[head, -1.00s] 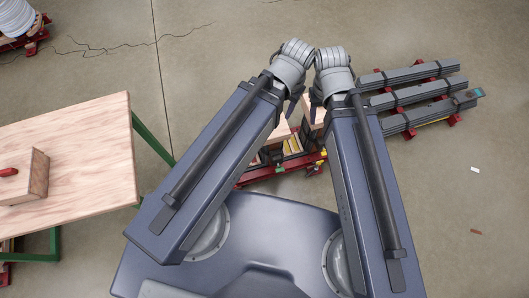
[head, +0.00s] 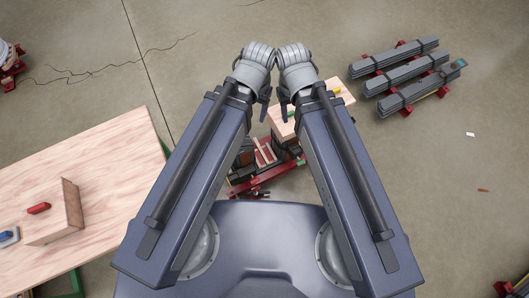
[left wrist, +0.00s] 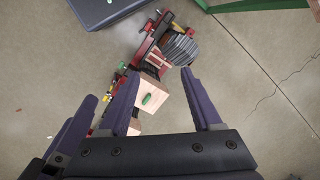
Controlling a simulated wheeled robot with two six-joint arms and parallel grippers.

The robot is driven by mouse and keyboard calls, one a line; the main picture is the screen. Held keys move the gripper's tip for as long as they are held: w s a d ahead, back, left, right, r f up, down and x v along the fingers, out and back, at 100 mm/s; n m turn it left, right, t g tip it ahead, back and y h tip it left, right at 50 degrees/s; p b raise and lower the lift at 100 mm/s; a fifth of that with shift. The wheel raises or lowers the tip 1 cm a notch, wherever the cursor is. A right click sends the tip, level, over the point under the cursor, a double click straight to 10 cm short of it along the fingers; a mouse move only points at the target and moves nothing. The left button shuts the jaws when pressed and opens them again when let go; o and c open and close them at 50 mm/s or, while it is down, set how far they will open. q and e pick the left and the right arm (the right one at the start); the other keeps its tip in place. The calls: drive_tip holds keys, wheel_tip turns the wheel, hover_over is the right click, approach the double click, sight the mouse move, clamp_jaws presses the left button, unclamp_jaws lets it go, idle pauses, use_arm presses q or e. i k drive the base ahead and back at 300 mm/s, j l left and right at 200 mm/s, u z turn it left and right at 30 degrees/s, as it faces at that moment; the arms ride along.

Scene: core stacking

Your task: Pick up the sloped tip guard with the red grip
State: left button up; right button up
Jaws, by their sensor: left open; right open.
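A pale wooden guard with a brown sloped face (head: 72,205) rests on the wooden table at the left of the head view. Its red grip (head: 38,208) lies on its top. My left gripper (head: 265,101) and my right gripper (head: 285,106) hang side by side ahead of my base, far to the right of the guard. Both are empty. In the left wrist view my left gripper (left wrist: 158,74) has its fingers spread wide above the floor and a red rack. The red-gripped guard does not show in that view.
The wooden table (head: 120,150) has bare room right of the guard. A blue-gripped piece (head: 9,237) sits at its left edge. A red rack (head: 250,180) carries pale blocks, one with a green grip (left wrist: 147,99). Grey bar bundles (head: 405,75) lie at the upper right.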

sight(51, 210)
drive_tip(key=k, duration=0.65)
drive_tip(key=u, duration=2.5)
drive_tip(key=k+l, duration=0.1)
drive_tip(key=l, duration=0.2)
drive_tip(key=k+l, duration=0.15)
drive_tip(key=l, duration=0.15)
